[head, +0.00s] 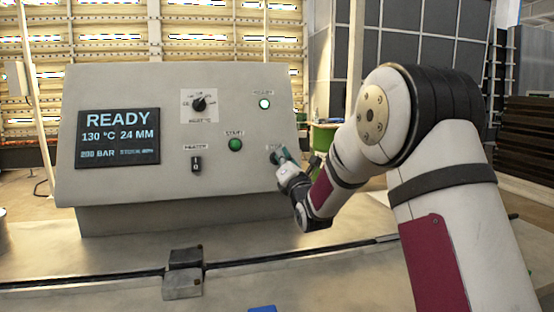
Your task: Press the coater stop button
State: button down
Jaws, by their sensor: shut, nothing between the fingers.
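The grey slanted control panel (120,192) fills the left and middle of the head view. My gripper (277,157) is shut and empty, with its tips at the lower right of the panel face. The tips are just below a small label (276,147), which is partly covered and hard to read. The stop button is not visible; my gripper hides the spot under that label. I cannot tell whether the tips touch the panel. A green start button (235,144) shows to the left of my gripper.
A screen (118,138) reads READY, 130 °C, 24 MM. A rotary dial (199,104), a heater switch (196,164) and a lit indicator (265,104) are on the panel. A metal block (183,274) sits on the rail in front. A blue object (262,309) shows at the bottom edge.

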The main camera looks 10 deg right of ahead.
jog(key=shift+s, duration=0.1)
jog(key=shift+s+r, duration=0.4)
jog(key=shift+s, duration=0.35)
jog(key=shift+s+r+p, duration=0.1)
jog(key=shift+s+r, duration=0.25)
jog(key=shift+s, duration=0.4)
jog(key=shift+s+r+p, duration=0.15)
jog(key=shift+s+r, duration=0.25)
jog(key=shift+s, duration=0.35)
jog(key=shift+s+r+p, duration=0.1)
jog(key=shift+s+r, duration=0.25)
jog(key=shift+s, duration=0.4)
